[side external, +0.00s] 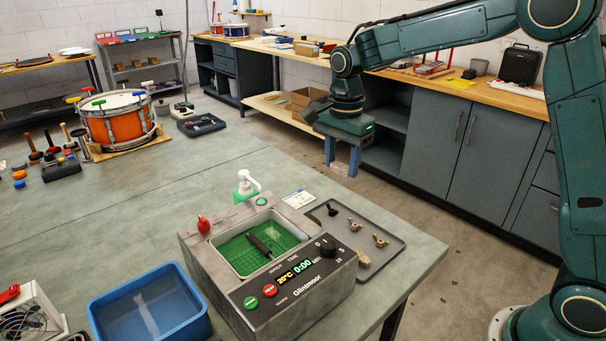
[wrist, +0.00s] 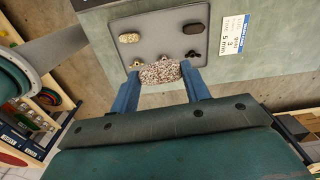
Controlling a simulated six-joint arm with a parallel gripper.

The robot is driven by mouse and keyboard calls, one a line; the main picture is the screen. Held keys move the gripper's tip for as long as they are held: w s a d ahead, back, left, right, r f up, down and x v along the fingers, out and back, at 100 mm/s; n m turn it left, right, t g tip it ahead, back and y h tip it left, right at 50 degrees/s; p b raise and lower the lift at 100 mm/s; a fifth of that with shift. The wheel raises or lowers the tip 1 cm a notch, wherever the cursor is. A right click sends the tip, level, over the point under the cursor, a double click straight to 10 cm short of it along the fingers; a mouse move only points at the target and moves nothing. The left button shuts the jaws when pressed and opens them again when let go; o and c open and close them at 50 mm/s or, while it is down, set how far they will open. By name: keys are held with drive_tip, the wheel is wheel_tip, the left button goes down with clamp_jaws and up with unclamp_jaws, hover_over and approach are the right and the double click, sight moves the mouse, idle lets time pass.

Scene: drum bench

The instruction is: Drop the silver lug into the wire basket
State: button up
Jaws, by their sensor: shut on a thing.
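My gripper (side external: 342,155) is over the floor gap behind the bench's right end, with its blue fingers pointing down. It is shut on a speckled pale grey lug, which I take for the silver lug (wrist: 160,72); the lug shows between the fingertips in the wrist view. In the side view it shows small and pale under the fingers (side external: 342,170). The wire basket (side external: 235,262) sits in the open tank of the grey cleaner (side external: 230,296), nearer the camera and to the left of my gripper. Its inside is green, and a dark elongated thing lies across it.
A dark tray (side external: 395,262) right of the cleaner holds two brass wing-shaped parts, a dark lug and a tan speckled lug (wrist: 130,37). The bench's back middle is clear.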

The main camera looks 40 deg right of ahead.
idle(0.6)
drive_tip(key=shift+w+a+f, duration=0.1)
drive_tip(key=shift+w+a, duration=0.15)
drive_tip(key=shift+a, duration=0.3)
drive_tip(key=w+a+f, duration=0.1)
drive_tip(key=a+f, duration=0.1)
drive_tip(key=a, duration=0.9)
drive_tip(key=w+a+f, duration=0.1)
drive_tip(key=a+f, duration=0.1)
drive_tip(key=a, duration=0.9)
drive_tip(key=shift+w+a+m, duration=0.25)
drive_tip(key=shift+a+m, duration=0.05)
drive_tip(key=shift+f, duration=0.25)
drive_tip(key=shift+f, duration=1.7)
